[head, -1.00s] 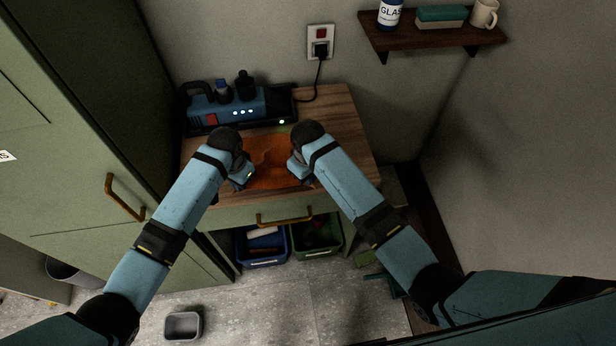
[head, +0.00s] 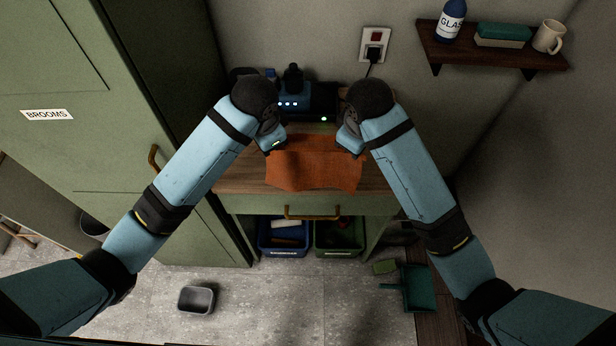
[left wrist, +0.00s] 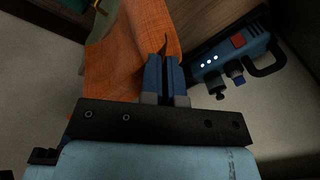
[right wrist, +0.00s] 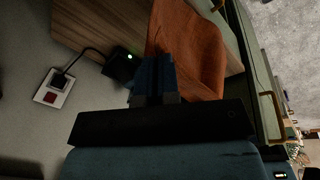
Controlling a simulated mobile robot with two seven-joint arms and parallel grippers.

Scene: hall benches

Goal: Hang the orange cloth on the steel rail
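The orange cloth (head: 315,168) hangs spread between my two grippers, in front of and above the wooden bench top. My left gripper (head: 277,147) is shut on its upper left corner. My right gripper (head: 347,146) is shut on its upper right corner. In the left wrist view the closed fingers (left wrist: 165,72) pinch the cloth (left wrist: 128,45) by its edge. In the right wrist view the closed fingers (right wrist: 153,75) meet the cloth (right wrist: 190,50) at its edge. I do not see a steel rail in any view.
A blue charger unit (head: 295,101) stands at the back of the bench (head: 235,176). A green cabinet (head: 95,130) labelled BROOMS is at left. A shelf (head: 490,48) with a bottle and mug is upper right. Bins (head: 284,238) sit below; a grey tub (head: 196,300) is on the floor.

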